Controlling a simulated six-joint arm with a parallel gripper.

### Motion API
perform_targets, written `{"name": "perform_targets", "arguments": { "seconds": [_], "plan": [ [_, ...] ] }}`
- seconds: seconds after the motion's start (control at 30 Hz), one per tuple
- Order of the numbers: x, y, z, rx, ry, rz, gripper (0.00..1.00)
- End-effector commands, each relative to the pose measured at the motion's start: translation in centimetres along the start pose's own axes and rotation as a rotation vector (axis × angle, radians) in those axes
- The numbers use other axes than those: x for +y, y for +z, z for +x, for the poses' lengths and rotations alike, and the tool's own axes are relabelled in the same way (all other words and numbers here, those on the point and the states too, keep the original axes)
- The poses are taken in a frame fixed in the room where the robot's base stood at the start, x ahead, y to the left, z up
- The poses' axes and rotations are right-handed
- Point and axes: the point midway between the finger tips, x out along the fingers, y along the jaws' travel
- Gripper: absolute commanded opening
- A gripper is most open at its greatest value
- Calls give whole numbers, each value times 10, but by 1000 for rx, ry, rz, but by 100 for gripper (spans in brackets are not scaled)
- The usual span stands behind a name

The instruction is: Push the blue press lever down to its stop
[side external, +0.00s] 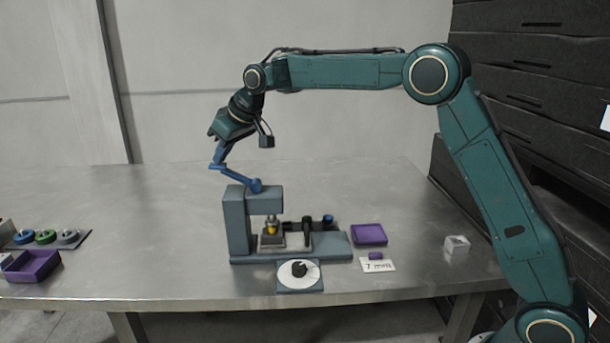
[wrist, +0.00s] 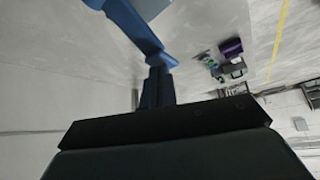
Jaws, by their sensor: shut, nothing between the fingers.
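The blue press lever (side external: 235,178) is on top of the blue-grey press (side external: 237,222). It slopes up and leftward from a round blue joint to a raised free end. My gripper (side external: 215,164) is shut and empty, pointing down at that raised end. Its tips meet the lever in the picture, but I cannot tell whether they touch. In the wrist view my shut fingers (wrist: 157,88) show dark blue, with the lighter blue lever (wrist: 138,24) running up from near their tips. A small gold piece (side external: 271,229) sits under the press head.
A purple tray (side external: 369,234), a "7 mm" card (side external: 378,266) and a white block (side external: 457,245) lie right of the press. A white disc with a dark piece (side external: 299,273) lies in front. A purple box (side external: 31,266) and coloured parts stand far left. The table between is clear.

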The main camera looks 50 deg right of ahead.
Motion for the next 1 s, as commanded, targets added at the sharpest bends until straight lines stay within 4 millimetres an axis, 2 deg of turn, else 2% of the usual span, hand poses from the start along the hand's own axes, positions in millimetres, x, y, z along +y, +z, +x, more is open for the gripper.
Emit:
{"name": "perform_targets", "arguments": {
  "seconds": [0.33, 1.0],
  "plan": [
    [-2, 2, 9, -3, 0, 0, 0],
    [-3, 3, 14, -2, 0, 0, 0]
  ]
}}
